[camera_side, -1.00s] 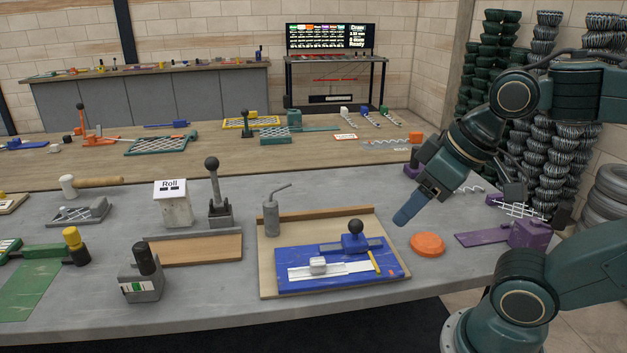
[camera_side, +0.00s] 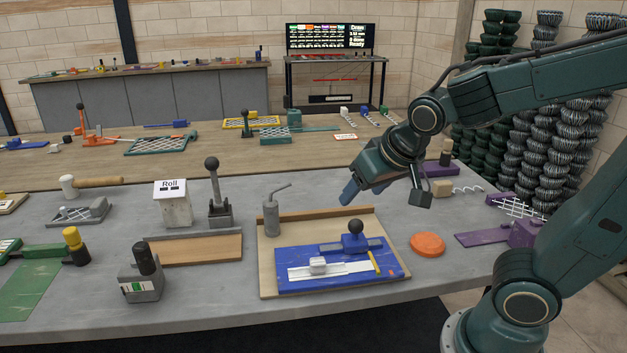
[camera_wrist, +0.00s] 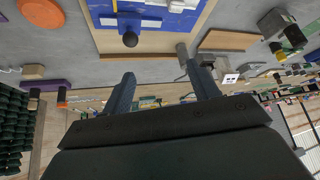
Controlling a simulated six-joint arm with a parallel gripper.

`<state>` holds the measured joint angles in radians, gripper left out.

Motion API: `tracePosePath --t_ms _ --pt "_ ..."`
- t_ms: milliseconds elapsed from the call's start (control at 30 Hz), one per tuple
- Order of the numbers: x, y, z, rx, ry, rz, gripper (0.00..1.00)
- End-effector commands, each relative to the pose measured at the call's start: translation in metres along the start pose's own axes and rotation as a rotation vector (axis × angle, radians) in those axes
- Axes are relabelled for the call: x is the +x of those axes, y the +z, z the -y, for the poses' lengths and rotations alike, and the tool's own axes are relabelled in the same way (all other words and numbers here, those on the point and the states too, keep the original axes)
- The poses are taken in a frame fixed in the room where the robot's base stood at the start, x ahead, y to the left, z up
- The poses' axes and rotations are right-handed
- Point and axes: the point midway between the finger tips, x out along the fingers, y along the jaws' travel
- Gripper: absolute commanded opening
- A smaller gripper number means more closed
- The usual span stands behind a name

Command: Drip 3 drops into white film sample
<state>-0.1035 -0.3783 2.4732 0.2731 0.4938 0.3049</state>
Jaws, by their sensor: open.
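A grey can with a bent spout (camera_side: 271,217) stands upright on the left part of a tan board (camera_side: 268,270). It also shows in the wrist view (camera_wrist: 182,53), close to one finger. A white strip (camera_side: 330,270) lies on a blue plate (camera_side: 290,285) on that board, with a small pale block (camera_side: 318,265) on it. I cannot tell for sure whether this strip is the film sample. My gripper (camera_side: 347,193) is open and empty, above the back right of the board and to the right of the can. Its two fingers (camera_wrist: 162,84) are wide apart in the wrist view.
A black-knobbed blue press (camera_side: 354,243) stands on the blue plate, beside a yellow bar (camera_side: 374,262). An orange disc (camera_side: 427,244) lies to the right. A wooden rail edges the board's back. A grey lever stand (camera_side: 215,195) and a "Roll" box (camera_side: 173,205) stand left of the can.

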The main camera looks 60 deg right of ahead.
Motion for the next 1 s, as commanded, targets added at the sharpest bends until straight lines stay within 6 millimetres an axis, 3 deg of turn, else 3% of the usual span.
tracePosePath --t_ms 567,1000 --pt "0.100 -0.055 0.010 0.172 0.185 -0.254 0.60" --pt "0.163 -0.073 0.043 0.119 0.179 -0.491 0.60"
